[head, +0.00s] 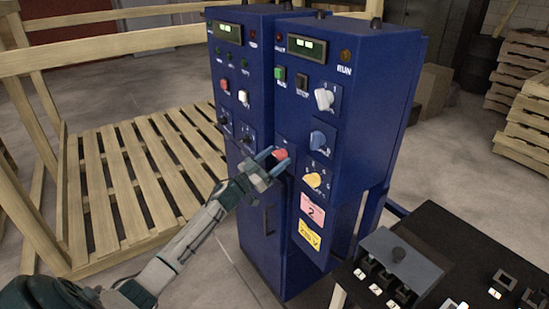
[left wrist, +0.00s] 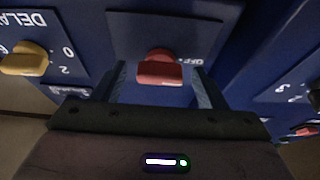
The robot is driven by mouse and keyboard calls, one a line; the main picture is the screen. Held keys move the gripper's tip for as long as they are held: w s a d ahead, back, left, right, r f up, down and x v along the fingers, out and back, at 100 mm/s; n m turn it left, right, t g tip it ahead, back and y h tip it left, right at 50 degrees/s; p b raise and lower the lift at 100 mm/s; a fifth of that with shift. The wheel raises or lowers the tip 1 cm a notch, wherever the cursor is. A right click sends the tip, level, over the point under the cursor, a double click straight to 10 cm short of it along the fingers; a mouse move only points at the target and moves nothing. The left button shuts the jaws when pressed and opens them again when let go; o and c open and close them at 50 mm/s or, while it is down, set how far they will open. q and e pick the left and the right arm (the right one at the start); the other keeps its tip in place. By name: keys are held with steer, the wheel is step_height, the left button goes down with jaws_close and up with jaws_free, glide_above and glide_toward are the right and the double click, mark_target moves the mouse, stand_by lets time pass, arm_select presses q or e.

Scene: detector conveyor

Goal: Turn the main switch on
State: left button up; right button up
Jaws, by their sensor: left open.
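A red rotary knob (head: 281,154), which looks like the main switch, sits on the front of the blue control cabinet (head: 345,95). In the left wrist view the red knob (left wrist: 160,68) is at the middle, with an upside-down OFF label (left wrist: 192,62) just right of it. I cannot tell for sure which mark the knob points at. My left gripper (head: 273,160) is open, its fingers on either side of the knob; in the left wrist view (left wrist: 160,88) gaps show between fingers and knob. My right gripper is not in view.
White (head: 324,99), blue (head: 318,140) and yellow (head: 314,180) knobs are on the right cabinet, close to the red one. A second blue cabinet (head: 238,75) adjoins at left. A black switch panel (head: 455,245) is at lower right. Wooden pallets (head: 125,180) lie behind.

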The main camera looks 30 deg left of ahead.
arm_select(q)
steer(key=shift+c, duration=0.3)
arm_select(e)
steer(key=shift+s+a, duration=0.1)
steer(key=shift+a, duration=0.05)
arm_select(q)
steer(key=c, duration=0.7)
steer(key=shift+c, duration=1.1)
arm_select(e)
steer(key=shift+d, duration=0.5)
